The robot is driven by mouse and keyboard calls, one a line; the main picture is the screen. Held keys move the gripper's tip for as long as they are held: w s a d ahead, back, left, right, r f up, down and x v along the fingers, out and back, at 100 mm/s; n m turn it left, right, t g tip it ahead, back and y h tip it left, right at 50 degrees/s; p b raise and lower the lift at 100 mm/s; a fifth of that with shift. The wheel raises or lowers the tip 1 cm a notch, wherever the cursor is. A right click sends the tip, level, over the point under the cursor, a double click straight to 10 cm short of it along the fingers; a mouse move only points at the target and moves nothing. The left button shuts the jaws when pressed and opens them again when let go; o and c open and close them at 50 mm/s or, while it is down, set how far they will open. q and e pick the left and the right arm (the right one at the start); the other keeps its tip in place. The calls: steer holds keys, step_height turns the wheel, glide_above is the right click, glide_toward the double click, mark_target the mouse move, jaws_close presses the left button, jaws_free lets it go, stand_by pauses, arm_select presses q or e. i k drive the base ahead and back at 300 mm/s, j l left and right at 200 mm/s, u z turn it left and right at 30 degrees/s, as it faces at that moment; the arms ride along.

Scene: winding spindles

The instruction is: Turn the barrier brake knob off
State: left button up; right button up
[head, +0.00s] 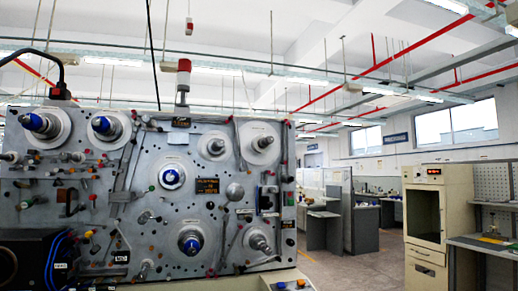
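A large grey winding machine panel (150,205) fills the left half of the head view. A black switch-like unit (267,200) sits on the right side of the panel. The markings are too small to read, so I cannot tell which control is the barrier brake knob or how it is set. Neither of my grippers shows in this view.
Several spindles stick out of the panel, including a blue-tipped one (172,176) in the middle and a metal one (262,142) at upper right. A black box (25,262) stands at lower left. A beige cabinet (427,215) stands at right. Open floor (345,267) lies between.

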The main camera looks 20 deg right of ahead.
mark_target(270, 140)
steer(key=i+l, duration=0.15)
steer(key=l, duration=0.25)
steer(key=i+l+u, duration=0.1)
steer(key=l, duration=0.3)
steer(key=i+l, duration=0.15)
steer(key=l, duration=0.25)
steer(key=i+l+u, duration=0.1)
steer(key=l, duration=0.3)
steer(key=i+l, duration=0.15)
steer(key=l, duration=0.25)
steer(key=i+l+u, duration=0.1)
steer(key=l, duration=0.3)
